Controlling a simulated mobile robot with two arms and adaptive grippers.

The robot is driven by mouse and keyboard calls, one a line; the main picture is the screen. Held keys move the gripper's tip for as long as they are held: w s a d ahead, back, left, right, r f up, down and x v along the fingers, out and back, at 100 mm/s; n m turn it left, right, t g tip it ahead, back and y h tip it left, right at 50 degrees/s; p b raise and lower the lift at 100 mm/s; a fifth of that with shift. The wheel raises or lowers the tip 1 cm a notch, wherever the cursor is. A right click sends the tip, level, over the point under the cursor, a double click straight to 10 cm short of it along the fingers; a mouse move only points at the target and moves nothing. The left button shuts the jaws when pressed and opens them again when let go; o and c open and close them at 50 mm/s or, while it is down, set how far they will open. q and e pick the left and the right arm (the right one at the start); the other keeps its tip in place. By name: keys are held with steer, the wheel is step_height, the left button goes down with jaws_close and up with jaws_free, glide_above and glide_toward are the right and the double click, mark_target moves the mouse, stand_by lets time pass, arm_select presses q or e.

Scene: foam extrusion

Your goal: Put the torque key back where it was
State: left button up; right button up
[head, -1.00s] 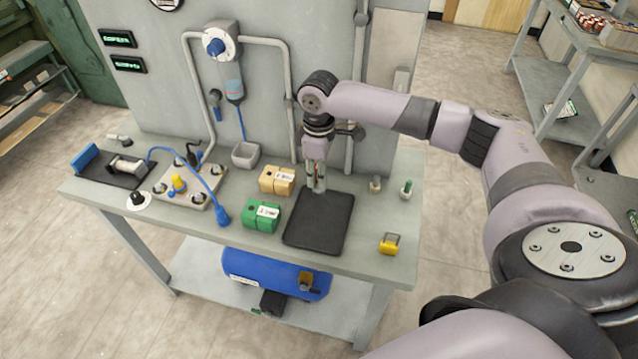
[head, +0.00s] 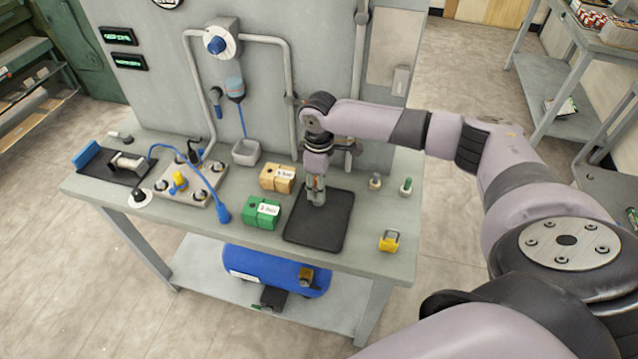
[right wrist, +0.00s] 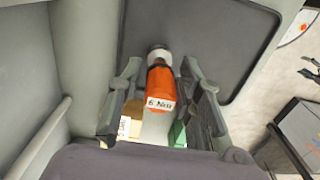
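The torque key (right wrist: 160,85) has an orange handle with a "6 Nm" label and a grey end. In the right wrist view it is between the two fingers of my right gripper (right wrist: 162,92), which appear shut on it. In the head view my right gripper (head: 316,192) points down over the far part of the black mat (head: 318,232). There the fingers mostly hide the key, and I cannot tell whether it touches the mat. My left gripper is out of view.
A green block (head: 262,212) and a tan block (head: 277,178) are left of the mat. A yellow padlock-like piece (head: 389,241) and two small pegs (head: 375,181) (head: 406,186) are to its right. The grey back panel (head: 270,100) with pipes rises behind.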

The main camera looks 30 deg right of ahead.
steer(key=shift+o, duration=0.6)
steer(key=shift+r, duration=0.5)
step_height(320, 180, up, 11)
steer(key=shift+r+b, duration=0.2)
steer(key=shift+b, duration=1)
steer(key=shift+f, duration=0.1)
